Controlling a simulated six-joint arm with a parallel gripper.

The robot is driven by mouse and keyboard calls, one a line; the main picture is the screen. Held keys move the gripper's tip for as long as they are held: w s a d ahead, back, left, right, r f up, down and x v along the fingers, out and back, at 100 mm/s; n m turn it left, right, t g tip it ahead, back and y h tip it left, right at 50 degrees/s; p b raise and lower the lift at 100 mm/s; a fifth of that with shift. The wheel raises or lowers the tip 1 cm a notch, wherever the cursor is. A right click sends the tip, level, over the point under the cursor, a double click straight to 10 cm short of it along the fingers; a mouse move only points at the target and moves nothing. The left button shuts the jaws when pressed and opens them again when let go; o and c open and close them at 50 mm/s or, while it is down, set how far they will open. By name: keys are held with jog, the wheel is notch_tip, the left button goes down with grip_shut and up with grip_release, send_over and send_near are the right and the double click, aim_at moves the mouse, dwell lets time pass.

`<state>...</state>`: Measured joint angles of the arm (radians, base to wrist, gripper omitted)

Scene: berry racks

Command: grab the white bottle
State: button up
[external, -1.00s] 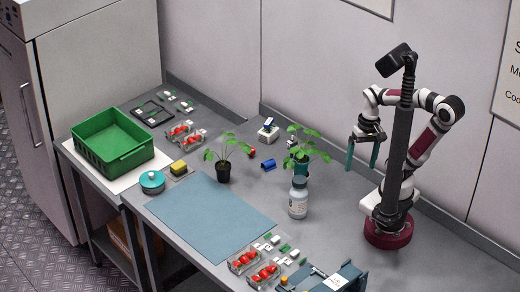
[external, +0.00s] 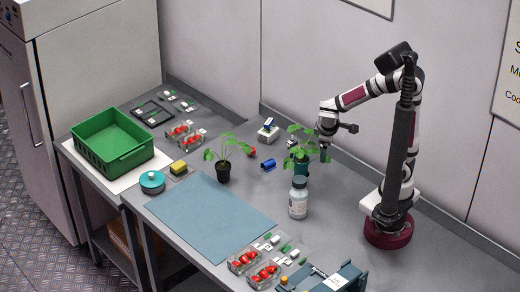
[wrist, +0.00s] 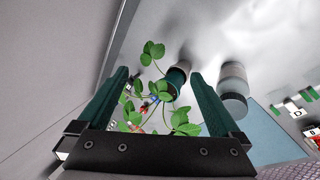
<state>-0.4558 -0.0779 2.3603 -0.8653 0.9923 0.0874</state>
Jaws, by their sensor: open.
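The white bottle (external: 298,202) stands upright on the grey bench, with a grey cap and a label. In the wrist view the bottle (wrist: 232,82) is to the right, outside the fingers. My gripper (external: 325,153) is open and empty, at the leafy plant in the teal pot (external: 301,165), behind and above the bottle. In the wrist view both green fingers of my gripper (wrist: 158,78) are spread, with the plant's leaves showing between them. The leaves partly hide the fingers in the external view.
A small plant in a black pot (external: 223,172) stands left of the bottle. A blue mat (external: 210,215) lies in front. Berry punnets (external: 258,268) and a blue holder (external: 335,283) are at the front. A green crate (external: 112,142) is far left. The bench right of the bottle is clear.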

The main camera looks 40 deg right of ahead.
jog(key=w+a+f+n+t+y, duration=0.1)
jog(key=w+a+f+n+t, duration=0.15)
jog(key=a+n, duration=0.35)
jog(key=w+a+f+n+t+y, duration=0.1)
jog(key=w+a+n, duration=0.25)
jog(key=a, duration=0.45)
jog(key=n+t+h, duration=0.5)
jog(key=n, duration=1)
send_near(303, 205)
jog(key=x, duration=1)
jog(key=shift+w+d+f, duration=0.1)
jog(key=shift+d+f, duration=0.05)
jog(key=shift+f, duration=0.05)
jog(key=shift+m, duration=0.25)
jog(key=x, duration=0.5)
jog(key=shift+w, duration=0.45)
grip_shut()
